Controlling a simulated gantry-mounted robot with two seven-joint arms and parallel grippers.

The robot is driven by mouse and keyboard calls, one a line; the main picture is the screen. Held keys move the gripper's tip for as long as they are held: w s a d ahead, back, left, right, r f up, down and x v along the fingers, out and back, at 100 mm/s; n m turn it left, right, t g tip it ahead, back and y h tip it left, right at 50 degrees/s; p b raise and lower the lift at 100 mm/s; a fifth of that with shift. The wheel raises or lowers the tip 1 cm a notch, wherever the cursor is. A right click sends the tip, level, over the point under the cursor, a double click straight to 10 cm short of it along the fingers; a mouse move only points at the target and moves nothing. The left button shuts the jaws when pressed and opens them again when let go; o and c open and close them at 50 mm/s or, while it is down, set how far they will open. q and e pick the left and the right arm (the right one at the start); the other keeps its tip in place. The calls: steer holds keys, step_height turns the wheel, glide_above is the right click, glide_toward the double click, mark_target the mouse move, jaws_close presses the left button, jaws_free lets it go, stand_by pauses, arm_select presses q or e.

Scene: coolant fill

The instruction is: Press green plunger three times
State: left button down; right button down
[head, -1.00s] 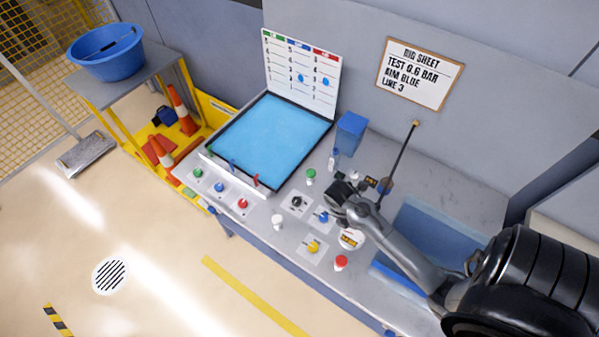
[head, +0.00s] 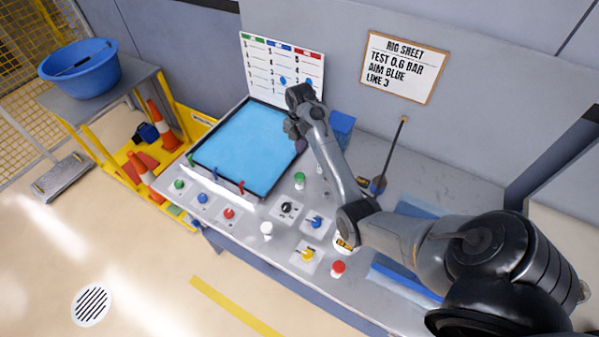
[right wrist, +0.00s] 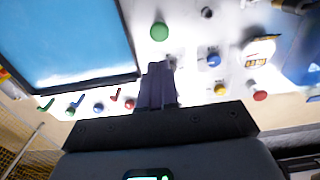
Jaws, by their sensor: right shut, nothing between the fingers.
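A green plunger (head: 179,184) sits on a pale plate at the left end of a row on the bench's front edge, beside a blue plunger (head: 202,198) and a red one (head: 229,213). The green one also shows in the right wrist view (right wrist: 70,111), at the left. My right gripper (head: 291,130) is raised near the right edge of the blue tray, well to the right of and beyond the green plunger. In the right wrist view its fingers (right wrist: 158,84) are together and empty. My left gripper is out of view.
A blue-filled tray (head: 245,147) lies behind the row, with a marked board (head: 283,68) at its back. A green-capped item (head: 299,181), a white one (head: 266,230), a black knob (head: 287,208), and blue, yellow and red knobs stand to the right.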

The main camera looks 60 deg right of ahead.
stand_by(0.3)
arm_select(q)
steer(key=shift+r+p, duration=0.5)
arm_select(e)
glide_toward(300, 176)
step_height(300, 176, down, 7)
steer(key=shift+r, duration=0.1)
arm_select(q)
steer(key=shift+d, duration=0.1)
arm_select(e)
steer(key=shift+w, duration=0.1)
